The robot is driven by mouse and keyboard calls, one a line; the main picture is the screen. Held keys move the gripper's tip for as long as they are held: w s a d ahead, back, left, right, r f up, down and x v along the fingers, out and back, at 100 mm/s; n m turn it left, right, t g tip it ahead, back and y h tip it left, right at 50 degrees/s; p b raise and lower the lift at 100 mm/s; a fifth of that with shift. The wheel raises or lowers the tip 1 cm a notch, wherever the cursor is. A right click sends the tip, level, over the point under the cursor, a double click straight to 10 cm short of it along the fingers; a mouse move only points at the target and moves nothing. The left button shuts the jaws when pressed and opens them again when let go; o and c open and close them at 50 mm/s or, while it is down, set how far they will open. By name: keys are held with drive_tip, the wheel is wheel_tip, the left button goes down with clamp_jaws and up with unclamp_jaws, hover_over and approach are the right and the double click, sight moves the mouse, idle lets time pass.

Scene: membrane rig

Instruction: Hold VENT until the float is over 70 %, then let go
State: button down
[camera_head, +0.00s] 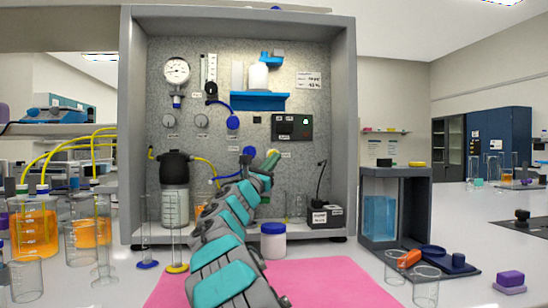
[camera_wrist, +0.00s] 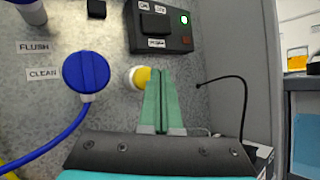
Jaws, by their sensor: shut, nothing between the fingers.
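My gripper (camera_wrist: 160,72) is shut and empty, with its green fingers together and pointing at the rig's panel. It also shows in the head view (camera_head: 272,156). A yellow button with a pale collar (camera_wrist: 136,78) is on the panel at the fingertips, partly hidden behind them. I cannot tell whether the tips touch or press it. No VENT label is readable; it may be hidden. A clear upright flow tube (camera_head: 208,68) is on the upper panel right of the round gauge (camera_head: 177,71). Its float is too small to read.
A blue knob (camera_wrist: 86,72) marked CLEAN, with a blue hose, is left of the fingers. A black switch box (camera_wrist: 160,22) with a lit green lamp is above. A black cable hangs on the right. Beakers and cylinders stand around the pink mat (camera_head: 330,285).

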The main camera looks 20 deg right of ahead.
drive_tip(key=shift+w, duration=0.1)
idle(0.3)
drive_tip(key=shift+w+d+r, duration=0.1)
drive_tip(key=shift+w, duration=0.2)
drive_tip(key=shift+w+d, duration=0.15)
drive_tip(key=shift+w, duration=0.4)
idle(0.8)
drive_tip(key=shift+s, duration=0.1)
idle(1.4)
drive_tip(key=shift+s+a, duration=0.25)
drive_tip(key=shift+s, duration=0.6)
drive_tip(key=shift+s+a+b, duration=0.2)
drive_tip(key=shift+s+b, duration=0.2)
drive_tip(key=shift+s, duration=0.4)
drive_tip(key=shift+s+a+b, duration=0.25)
drive_tip(key=shift+s+b, duration=0.15)
drive_tip(key=shift+s, duration=0.4)
drive_tip(key=shift+s+a+b, duration=0.2)
drive_tip(key=shift+s+b, duration=0.2)
drive_tip(key=shift+s, duration=0.4)
